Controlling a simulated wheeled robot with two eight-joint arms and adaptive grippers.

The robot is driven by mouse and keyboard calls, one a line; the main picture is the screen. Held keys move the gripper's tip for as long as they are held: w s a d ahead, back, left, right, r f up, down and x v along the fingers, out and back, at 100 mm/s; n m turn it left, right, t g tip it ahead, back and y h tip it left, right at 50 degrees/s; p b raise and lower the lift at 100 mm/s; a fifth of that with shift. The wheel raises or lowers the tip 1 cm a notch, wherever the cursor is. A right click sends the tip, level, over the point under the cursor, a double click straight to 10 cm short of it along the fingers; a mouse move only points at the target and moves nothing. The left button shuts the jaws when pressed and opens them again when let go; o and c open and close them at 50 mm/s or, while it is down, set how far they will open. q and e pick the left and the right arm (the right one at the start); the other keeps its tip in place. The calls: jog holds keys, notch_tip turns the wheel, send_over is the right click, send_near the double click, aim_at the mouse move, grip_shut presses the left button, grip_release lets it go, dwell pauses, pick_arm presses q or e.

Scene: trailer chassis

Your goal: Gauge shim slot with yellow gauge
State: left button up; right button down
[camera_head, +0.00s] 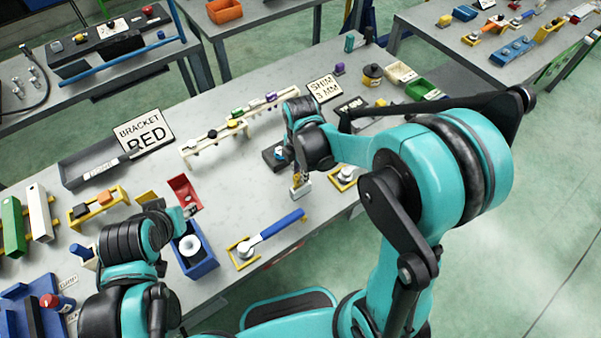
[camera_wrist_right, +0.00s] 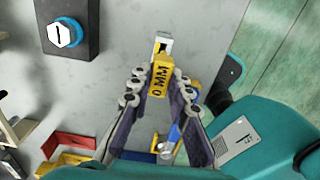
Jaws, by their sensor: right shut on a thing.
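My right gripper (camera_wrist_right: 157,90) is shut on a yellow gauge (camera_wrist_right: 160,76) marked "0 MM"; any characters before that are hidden. A pale metal piece (camera_wrist_right: 162,42) shows at the gauge's far end; I cannot tell whether it is part of the gauge. In the head view my right gripper (camera_head: 298,178) points down near the table's front edge, beside a dark block (camera_head: 274,156) with a blue and white knob (camera_wrist_right: 65,33). I cannot make out the shim slot. My left gripper (camera_head: 182,214) is near a blue bin, its fingers unclear.
A blue-handled tool (camera_head: 277,228) lies at the front edge. A red bin (camera_head: 184,192) and a blue bin (camera_head: 203,264) sit near my left gripper. A cream rack (camera_head: 205,146) with coloured pieces stands behind. The grey tabletop (camera_head: 240,190) between is clear.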

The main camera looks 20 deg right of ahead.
jog(key=shift+r+p, duration=2)
jog(key=shift+r, duration=0.85)
